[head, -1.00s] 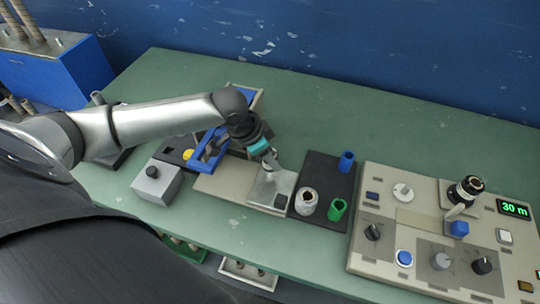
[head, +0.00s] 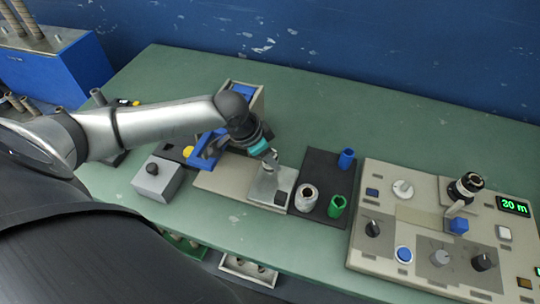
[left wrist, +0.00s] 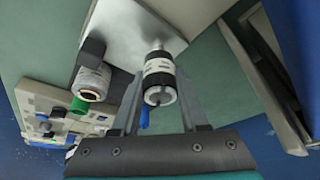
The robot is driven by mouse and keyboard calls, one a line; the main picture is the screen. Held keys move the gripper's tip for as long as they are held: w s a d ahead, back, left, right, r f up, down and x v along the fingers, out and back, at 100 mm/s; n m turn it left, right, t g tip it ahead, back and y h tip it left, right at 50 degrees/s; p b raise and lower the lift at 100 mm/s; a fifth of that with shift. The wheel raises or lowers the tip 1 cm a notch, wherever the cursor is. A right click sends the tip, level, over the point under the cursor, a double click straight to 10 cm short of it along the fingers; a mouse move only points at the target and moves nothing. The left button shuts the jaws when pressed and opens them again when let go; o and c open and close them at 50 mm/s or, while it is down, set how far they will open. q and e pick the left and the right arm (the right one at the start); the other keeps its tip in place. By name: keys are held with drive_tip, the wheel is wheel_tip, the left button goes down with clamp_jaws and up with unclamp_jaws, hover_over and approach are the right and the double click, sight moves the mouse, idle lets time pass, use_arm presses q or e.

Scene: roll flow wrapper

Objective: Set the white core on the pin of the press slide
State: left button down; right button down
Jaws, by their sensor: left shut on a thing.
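The white core (head: 307,197) stands upright on a dark mat, with its dark bore facing up. In the left wrist view it shows left of the fingers (left wrist: 91,82). The press slide's metal plate (head: 285,182) lies left of the mat, with a black block (head: 281,198) at its front corner. My left gripper (head: 270,160) is over the plate's back part. In the left wrist view its fingers (left wrist: 162,95) are shut on a dark cylinder with white bands (left wrist: 160,78), at the end of a silver stem by the plate. I cannot clearly make out the pin. My right gripper is not in view.
A green core (head: 337,206) and a blue core (head: 347,158) share the dark mat (head: 320,167). A control panel (head: 415,210) stands to the right. A grey box with a black knob (head: 157,180) is at the front left. The table's back right is clear.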

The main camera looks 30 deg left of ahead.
use_arm(q)
drive_tip(key=shift+f, duration=1)
idle(0.4)
unclamp_jaws()
idle(0.7)
wheel_tip(320, 180, up, 8)
drive_tip(key=p, duration=0.9)
drive_tip(key=shift+p, duration=0.35)
